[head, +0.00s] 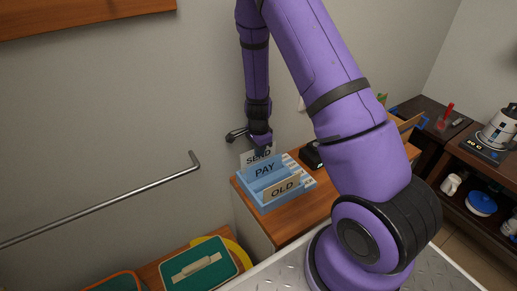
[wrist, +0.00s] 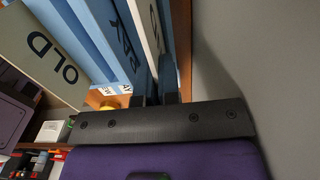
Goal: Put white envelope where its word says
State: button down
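The white envelope (head: 247,160), marked SEND, stands upright at the back of the blue letter rack (head: 269,204). Its lower part is hidden behind the rack's PAY panel. In the wrist view the envelope (wrist: 146,22) shows edge-on, between the blue panels. My gripper (head: 260,148) points down at the envelope's top edge. In the wrist view its fingers (wrist: 160,97) are close together and appear shut on that edge. PAY is printed on the blue middle panel. A cream card marked OLD (head: 282,189) stands at the front; it shows large in the wrist view (wrist: 42,48).
The rack stands on a wooden cabinet close to the wall. A black object (head: 311,155) is right of it. A metal rail (head: 110,217) runs along the wall at left. A green board (head: 199,269) lies below. Dark shelves with a kettle (head: 500,127) stand at far right.

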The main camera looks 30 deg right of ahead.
jog(key=shift+f, duration=1.4)
jog(key=c, duration=1.3)
grip_release()
jog(key=shift+o, duration=0.2)
jog(key=shift+r, duration=0.1)
jog(key=shift+r, duration=2.95)
jog(key=shift+s, duration=0.1)
